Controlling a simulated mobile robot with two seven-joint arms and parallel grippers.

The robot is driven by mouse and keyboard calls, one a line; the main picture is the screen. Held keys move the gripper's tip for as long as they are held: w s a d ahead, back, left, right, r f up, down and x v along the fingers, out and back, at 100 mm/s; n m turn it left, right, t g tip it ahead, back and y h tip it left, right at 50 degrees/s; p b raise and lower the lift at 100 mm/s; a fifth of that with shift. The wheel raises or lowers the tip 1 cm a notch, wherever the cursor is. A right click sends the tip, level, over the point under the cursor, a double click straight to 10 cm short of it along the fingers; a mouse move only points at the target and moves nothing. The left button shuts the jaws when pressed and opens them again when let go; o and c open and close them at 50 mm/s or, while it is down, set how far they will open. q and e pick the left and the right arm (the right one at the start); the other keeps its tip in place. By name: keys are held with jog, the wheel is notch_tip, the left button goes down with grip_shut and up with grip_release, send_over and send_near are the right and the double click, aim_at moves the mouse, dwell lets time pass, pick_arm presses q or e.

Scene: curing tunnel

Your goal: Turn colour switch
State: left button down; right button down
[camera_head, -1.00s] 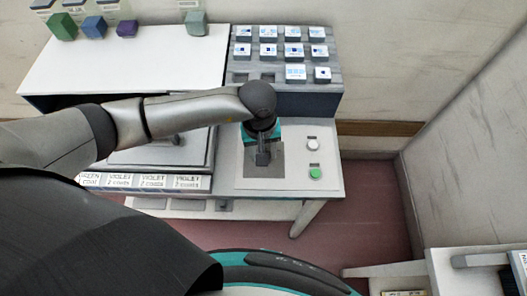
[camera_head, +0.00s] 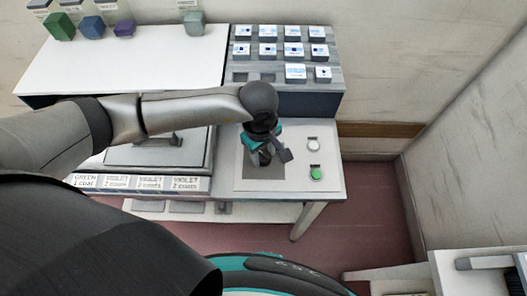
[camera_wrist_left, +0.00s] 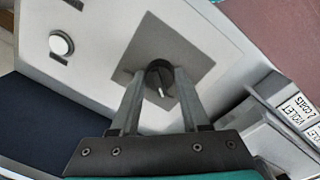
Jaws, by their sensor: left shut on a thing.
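The colour switch is a dark round knob (camera_wrist_left: 160,76) with a pale pointer mark, on a square grey plate (camera_wrist_left: 188,42) in the left wrist view. The plate also shows on the white panel in the head view (camera_head: 262,173), where my gripper hides the knob. My left gripper (camera_wrist_left: 157,84) is over the plate with one finger on each side of the knob, shut on it. It points down in the head view (camera_head: 270,158), its wrist turned at a slant. My right gripper is not in view.
A white button (camera_head: 313,145) and a green button (camera_head: 317,174) sit right of the plate. A sloped rack (camera_head: 285,78) with several labelled blocks stands behind. Coloured blocks stand on the white shelf (camera_head: 130,65) at the back left. Labelled slots (camera_head: 150,183) are at left.

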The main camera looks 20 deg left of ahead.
aim_at(261, 159)
pick_arm(q)
jog(key=shift+c, duration=1.9)
grip_release()
notch_tip(261, 159, up, 15)
jog(key=shift+s+a+r, duration=0.15)
jog(key=shift+s+a, duration=0.1)
jog(key=shift+s, duration=0.1)
